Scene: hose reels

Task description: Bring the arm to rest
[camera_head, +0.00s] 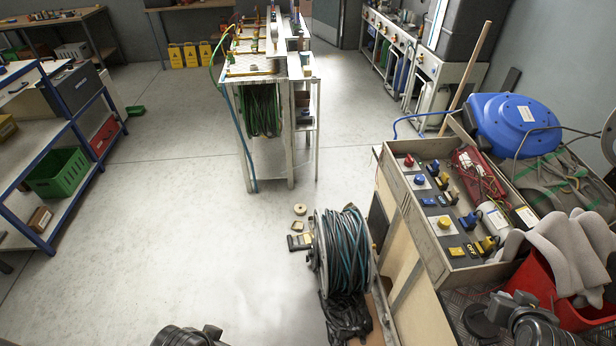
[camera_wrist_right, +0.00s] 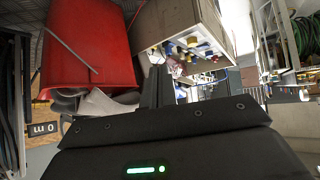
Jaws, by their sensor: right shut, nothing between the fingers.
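My right gripper (camera_wrist_right: 158,76) shows in the right wrist view with its two dark fingers together and nothing between them. It points toward the wooden control box (camera_wrist_right: 185,25), with the red bin (camera_wrist_right: 92,45) to the left. In the head view, dark parts of my arms show at the bottom edge, one left of centre and one at the lower right beside the red bin (camera_head: 548,300). My left gripper's fingers are not in view.
The control box (camera_head: 443,265), with coloured switches, and a blue reel (camera_head: 513,122) crowd the right. A hose reel (camera_head: 345,252) stands on the floor at centre. A blue-framed shelf (camera_head: 65,130) is at left. The floor (camera_head: 150,240) between is clear.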

